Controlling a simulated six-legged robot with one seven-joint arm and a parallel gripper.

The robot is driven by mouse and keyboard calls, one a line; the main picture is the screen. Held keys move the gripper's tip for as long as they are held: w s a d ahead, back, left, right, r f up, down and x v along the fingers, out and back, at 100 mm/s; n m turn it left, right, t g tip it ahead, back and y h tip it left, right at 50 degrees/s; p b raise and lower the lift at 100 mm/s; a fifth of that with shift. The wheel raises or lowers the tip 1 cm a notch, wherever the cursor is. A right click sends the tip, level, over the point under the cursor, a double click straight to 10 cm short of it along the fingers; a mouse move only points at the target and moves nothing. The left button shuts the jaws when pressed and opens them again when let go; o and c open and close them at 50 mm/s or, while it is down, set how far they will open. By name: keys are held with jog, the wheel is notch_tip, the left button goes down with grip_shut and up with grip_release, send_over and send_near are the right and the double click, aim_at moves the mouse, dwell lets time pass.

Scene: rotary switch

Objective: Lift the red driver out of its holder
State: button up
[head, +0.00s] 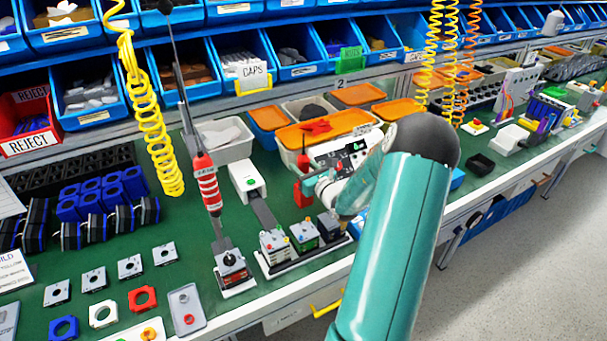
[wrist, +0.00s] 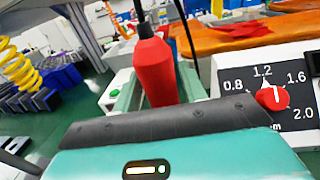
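The red driver (head: 303,186) stands upright near the middle of the bench in the head view, with a thin dark upper part. In the wrist view the red driver (wrist: 153,70) is large and close, tilted slightly, with a black top. My gripper (head: 309,179) is at the driver from its right side. In the wrist view my gripper's teal fingers (wrist: 157,88) show on both sides of the red body. Whether they touch it is not clear.
A white panel with a red rotary knob (wrist: 272,97) and a numbered dial is right of the driver. A red-and-white striped tool (head: 208,185) hangs to the left. Orange-lidded bins (head: 328,128) stand behind. Small block fixtures (head: 304,236) sit in front.

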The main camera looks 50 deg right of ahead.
grip_shut()
notch_tip(320, 180, up, 10)
jog(key=shift+r, duration=0.1)
dwell(0.4)
jog(key=shift+c, duration=1.8)
grip_release()
grip_shut()
